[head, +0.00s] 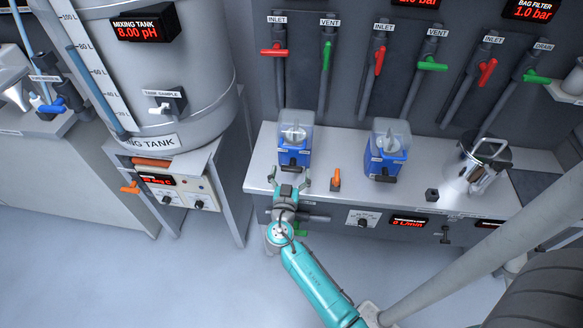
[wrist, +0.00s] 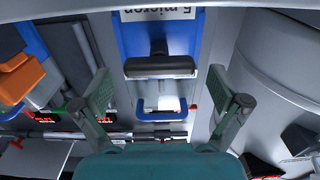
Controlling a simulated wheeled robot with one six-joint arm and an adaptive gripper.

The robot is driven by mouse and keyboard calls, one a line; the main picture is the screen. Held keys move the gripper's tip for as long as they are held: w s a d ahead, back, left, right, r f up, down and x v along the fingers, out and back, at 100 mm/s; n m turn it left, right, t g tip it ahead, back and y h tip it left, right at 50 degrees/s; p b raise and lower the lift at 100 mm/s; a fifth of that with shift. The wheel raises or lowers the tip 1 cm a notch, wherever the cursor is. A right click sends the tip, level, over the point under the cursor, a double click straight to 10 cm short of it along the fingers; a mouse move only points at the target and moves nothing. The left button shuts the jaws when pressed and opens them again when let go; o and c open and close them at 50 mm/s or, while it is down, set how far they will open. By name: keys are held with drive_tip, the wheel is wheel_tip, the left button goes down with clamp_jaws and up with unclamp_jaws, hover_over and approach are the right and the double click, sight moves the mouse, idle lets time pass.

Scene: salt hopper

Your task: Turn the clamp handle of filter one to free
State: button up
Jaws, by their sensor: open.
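Filter one appears to be the left blue housing (head: 294,157) with a clear top, standing on the grey bench; its label is too small to read. Its black clamp handle (head: 289,169) is at the front. In the wrist view the handle (wrist: 160,67) is a black T whose bar lies crosswise, in front of the blue housing (wrist: 131,35). My gripper (head: 289,179) is open at the bench's front edge, just before this housing. In the wrist view its two fingers (wrist: 160,84) stand wide on either side of the handle, apart from it, with nothing between them.
A second blue filter (head: 388,160) stands to the right, with an orange handle (head: 336,179) between the two. A steel bag filter vessel (head: 480,165) is further right. The mixing tank (head: 165,80) stands left. Red and green valve handles line the back wall.

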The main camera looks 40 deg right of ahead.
drive_tip(key=shift+x, duration=0.9)
drive_tip(key=c, duration=1.2)
drive_tip(key=shift+o, duration=0.2)
